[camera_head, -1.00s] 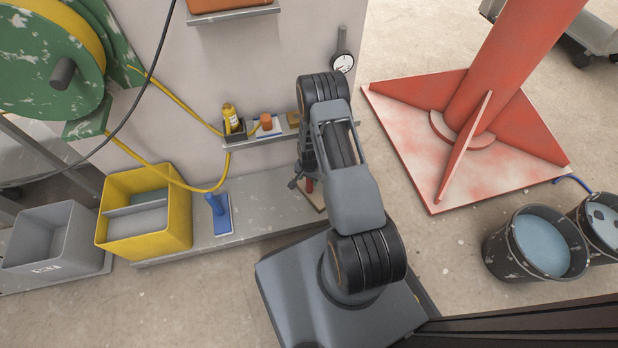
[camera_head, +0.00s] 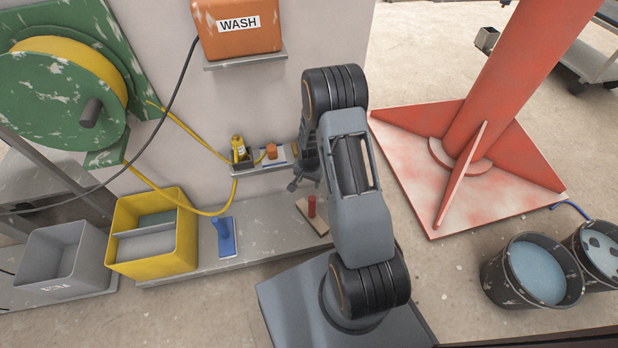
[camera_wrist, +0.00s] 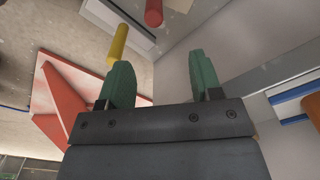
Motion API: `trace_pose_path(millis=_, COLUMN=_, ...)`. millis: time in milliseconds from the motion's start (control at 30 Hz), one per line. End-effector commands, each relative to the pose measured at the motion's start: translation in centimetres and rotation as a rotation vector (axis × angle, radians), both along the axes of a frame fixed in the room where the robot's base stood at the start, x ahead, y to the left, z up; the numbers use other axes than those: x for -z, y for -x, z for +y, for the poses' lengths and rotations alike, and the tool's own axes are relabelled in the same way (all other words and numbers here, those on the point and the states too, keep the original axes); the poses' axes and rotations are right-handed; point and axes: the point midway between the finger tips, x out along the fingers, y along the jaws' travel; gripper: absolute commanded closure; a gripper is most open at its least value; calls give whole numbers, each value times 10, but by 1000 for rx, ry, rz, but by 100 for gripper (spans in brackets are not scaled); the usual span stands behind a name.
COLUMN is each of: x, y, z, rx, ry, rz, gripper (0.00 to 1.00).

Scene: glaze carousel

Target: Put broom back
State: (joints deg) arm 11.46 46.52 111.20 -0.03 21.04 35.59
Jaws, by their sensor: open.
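I cannot make out a thing that is clearly a broom. A blue tool with an upright handle (camera_head: 223,240) stands on the low grey ledge. A red-handled tool (camera_head: 311,207) with a flat pale base stands on the same ledge, just below my gripper (camera_head: 297,180), which is partly hidden behind my arm. In the wrist view my gripper's two green fingers (camera_wrist: 161,75) are apart with nothing between them. A red handle (camera_wrist: 153,13) and a yellow cylinder (camera_wrist: 118,43) lie beyond the fingers there, apart from them.
A yellow bin (camera_head: 185,256) and a grey bin (camera_head: 28,262) stand at left. A small wall shelf (camera_head: 262,169) holds a yellow bottle. An orange WASH box (camera_head: 240,38) is above. A red column base (camera_head: 405,150) and dark buckets (camera_head: 490,278) stand at right, with bare floor between.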

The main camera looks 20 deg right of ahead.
Motion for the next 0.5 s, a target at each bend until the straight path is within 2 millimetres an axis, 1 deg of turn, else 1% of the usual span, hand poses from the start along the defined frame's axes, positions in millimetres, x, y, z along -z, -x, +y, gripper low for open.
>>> trace_pose_path(millis=33, x=-30, y=-4, z=5, rx=-43, ry=6, rz=-24, gripper=41)
trace_pose_path(millis=67, x=-47, y=-3, z=8, rx=-75, ry=8, rz=-33, gripper=41)
trace_pose_path(millis=100, x=-70, y=-1, z=13, rx=-120, ry=12, rz=-44, gripper=41)
trace_pose_path(millis=167, x=-106, y=5, z=22, rx=-192, ry=18, rz=-62, gripper=41)
trace_pose_path(millis=200, x=-129, y=12, z=28, rx=-241, ry=22, rz=-73, gripper=41)
trace_pose_path(millis=267, x=-161, y=24, z=36, rx=-314, ry=30, rz=-91, gripper=41)
trace_pose_path(millis=300, x=-181, y=34, z=42, rx=-362, ry=35, rz=-102, gripper=41)
trace_pose_path(millis=367, x=-207, y=50, z=50, rx=-431, ry=43, rz=-117, gripper=41)
trace_pose_path(millis=400, x=-222, y=61, z=55, rx=-476, ry=49, rz=-127, gripper=41)
trace_pose_path(millis=500, x=-253, y=90, z=65, rx=-576, ry=63, rz=-151, gripper=41)
